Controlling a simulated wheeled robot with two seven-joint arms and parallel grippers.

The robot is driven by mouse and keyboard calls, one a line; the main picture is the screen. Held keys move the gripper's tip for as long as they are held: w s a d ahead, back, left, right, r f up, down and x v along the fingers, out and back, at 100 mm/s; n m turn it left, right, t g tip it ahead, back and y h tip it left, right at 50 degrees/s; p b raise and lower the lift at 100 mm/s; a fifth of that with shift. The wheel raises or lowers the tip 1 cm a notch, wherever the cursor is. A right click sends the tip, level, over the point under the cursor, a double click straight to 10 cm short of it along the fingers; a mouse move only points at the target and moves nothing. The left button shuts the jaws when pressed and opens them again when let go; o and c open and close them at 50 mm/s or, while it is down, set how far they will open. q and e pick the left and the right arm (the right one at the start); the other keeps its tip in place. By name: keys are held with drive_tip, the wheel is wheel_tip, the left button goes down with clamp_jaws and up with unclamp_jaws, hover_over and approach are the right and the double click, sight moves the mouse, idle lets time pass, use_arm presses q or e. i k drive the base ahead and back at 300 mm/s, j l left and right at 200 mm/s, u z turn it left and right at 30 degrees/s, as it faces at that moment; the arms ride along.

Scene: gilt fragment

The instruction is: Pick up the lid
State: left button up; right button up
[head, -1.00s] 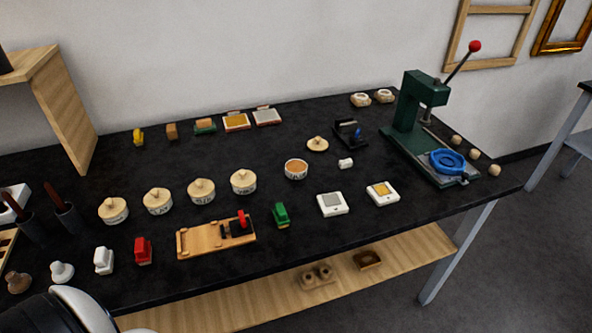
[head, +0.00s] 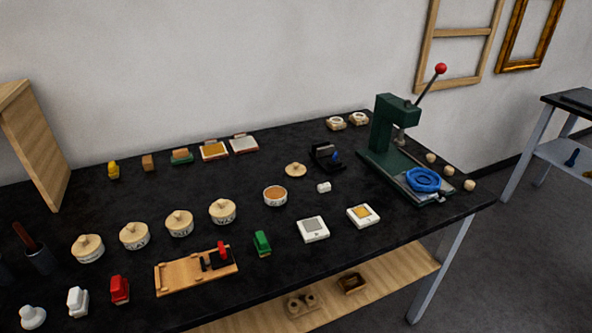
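A loose round wooden lid (head: 295,170) with a small knob lies on the black table, behind an open round pot (head: 275,196) with orange-brown contents. Several similar pots stand in a row to the left with wooden lids on them, the nearest to the open one being this lidded pot (head: 222,211). Neither of my grippers shows in the head view.
The black table (head: 330,255) holds many small items. A green lever press (head: 395,140) with a blue ring stands at the right. A small white block (head: 323,187) and a black holder (head: 325,156) lie near the loose lid. A wooden clamp board (head: 195,271) is in front.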

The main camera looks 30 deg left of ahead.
sight(295, 169)
drive_tip(key=l+u, duration=0.2)
drive_tip(key=u, duration=0.2)
drive_tip(key=l+u, duration=0.2)
drive_tip(key=u, duration=0.15)
